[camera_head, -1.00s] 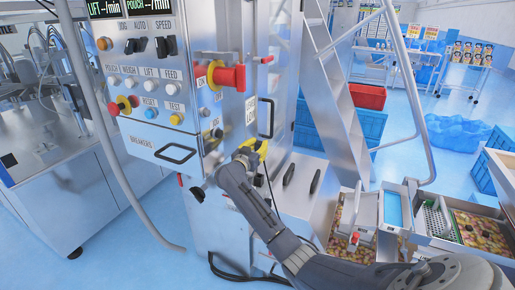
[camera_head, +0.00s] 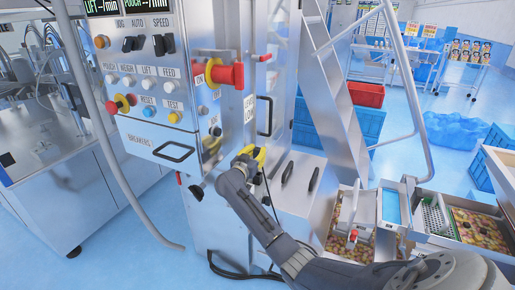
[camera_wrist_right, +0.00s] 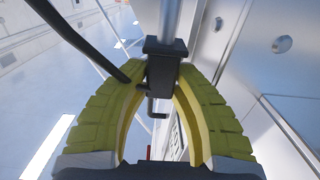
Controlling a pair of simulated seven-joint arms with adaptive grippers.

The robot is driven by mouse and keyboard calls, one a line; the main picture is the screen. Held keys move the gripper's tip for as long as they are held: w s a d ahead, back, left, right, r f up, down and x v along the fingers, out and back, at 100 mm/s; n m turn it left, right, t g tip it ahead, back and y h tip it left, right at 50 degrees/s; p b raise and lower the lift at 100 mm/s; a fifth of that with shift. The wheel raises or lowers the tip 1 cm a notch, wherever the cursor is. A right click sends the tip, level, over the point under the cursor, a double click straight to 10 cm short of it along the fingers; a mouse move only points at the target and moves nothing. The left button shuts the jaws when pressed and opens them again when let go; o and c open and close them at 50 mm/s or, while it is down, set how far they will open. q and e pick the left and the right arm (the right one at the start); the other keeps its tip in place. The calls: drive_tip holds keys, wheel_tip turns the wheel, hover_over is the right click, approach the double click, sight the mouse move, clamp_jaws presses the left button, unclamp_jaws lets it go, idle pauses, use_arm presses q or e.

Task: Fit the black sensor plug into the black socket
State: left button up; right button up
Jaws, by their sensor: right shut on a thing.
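My right gripper (camera_head: 257,157) is beside the steel cabinet's side, at its lower front corner. In the right wrist view, its yellow fingers (camera_wrist_right: 161,78) are shut on the black sensor plug (camera_wrist_right: 164,48). A black cable (camera_wrist_right: 92,50) runs from the upper left to the fingers. A bright metal rod shows directly beyond the plug; I cannot tell if they touch. In the head view the plug is mostly hidden by the gripper. Black round fittings show on the cabinet (camera_head: 216,131) and lower down (camera_head: 196,192); I cannot tell if either is the socket. My left gripper is out of view.
The cabinet's control panel (camera_head: 150,75) carries buttons and a red rotary switch (camera_head: 224,74). Trays of colourful snacks (camera_head: 478,228) stand at lower right.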

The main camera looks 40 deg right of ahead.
drive_tip(key=shift+f, duration=0.85)
drive_tip(key=shift+f, duration=0.75)
idle(1.9)
drive_tip(key=shift+r, duration=0.35)
idle(0.4)
